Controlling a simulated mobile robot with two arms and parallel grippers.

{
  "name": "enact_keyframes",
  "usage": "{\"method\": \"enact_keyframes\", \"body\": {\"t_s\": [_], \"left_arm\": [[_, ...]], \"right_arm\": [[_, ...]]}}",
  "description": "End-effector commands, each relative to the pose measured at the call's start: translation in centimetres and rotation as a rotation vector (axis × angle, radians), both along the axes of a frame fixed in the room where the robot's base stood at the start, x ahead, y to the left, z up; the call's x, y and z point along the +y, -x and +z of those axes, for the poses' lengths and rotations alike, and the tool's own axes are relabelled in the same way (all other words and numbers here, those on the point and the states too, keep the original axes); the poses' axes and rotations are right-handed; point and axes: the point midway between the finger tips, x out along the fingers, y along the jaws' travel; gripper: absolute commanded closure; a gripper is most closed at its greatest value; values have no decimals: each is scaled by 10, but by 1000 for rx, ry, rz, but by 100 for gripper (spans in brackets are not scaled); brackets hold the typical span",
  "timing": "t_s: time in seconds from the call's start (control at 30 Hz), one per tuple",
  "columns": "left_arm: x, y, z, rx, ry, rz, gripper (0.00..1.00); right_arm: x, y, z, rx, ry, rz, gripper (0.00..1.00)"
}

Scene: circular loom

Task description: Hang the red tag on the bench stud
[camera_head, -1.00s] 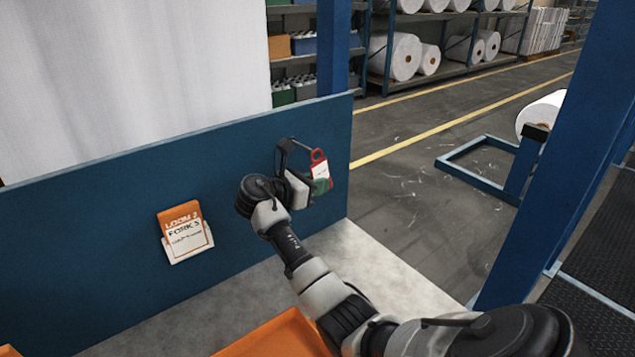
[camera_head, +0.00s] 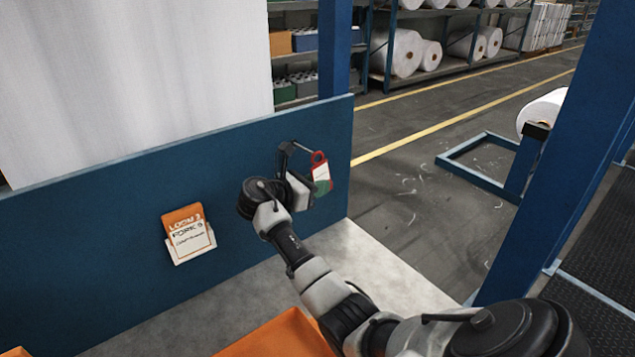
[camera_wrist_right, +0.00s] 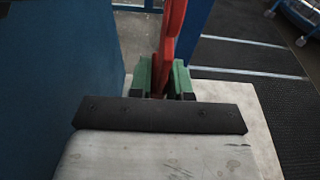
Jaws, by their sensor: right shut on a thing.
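The red tag (camera_head: 319,158) has a ring-like red top and a white label. It shows at the right end of the blue panel. My right gripper (camera_head: 322,187), with green fingertips, is shut on the tag's lower part. A thin pale stud (camera_head: 304,148) sticks out from the panel, and its tip meets the tag's red top. I cannot tell whether the ring is around the stud or only in front of it. In the right wrist view the red tag (camera_wrist_right: 172,35) rises edge-on between the green fingers (camera_wrist_right: 162,78). My left gripper is out of view.
The blue panel (camera_head: 110,215) stands behind a grey bench top (camera_head: 375,258). An orange and white card (camera_head: 188,233) is on the panel to the left. An orange bin (camera_head: 280,338) is at the front. A blue post (camera_head: 560,160) stands at the right.

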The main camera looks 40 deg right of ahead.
Motion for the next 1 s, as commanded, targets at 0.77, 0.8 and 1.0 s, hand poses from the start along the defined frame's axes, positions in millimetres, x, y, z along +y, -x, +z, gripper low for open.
{"method": "enact_keyframes", "body": {"t_s": [0.77, 0.8, 1.0], "left_arm": [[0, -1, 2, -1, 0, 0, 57], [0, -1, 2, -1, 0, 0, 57], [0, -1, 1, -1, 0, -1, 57]], "right_arm": [[-1, -7, 0, -1, 0, 0, 100], [-1, -9, 0, -1, 0, 0, 100], [-1, -15, 0, 0, 0, 0, 100]]}}
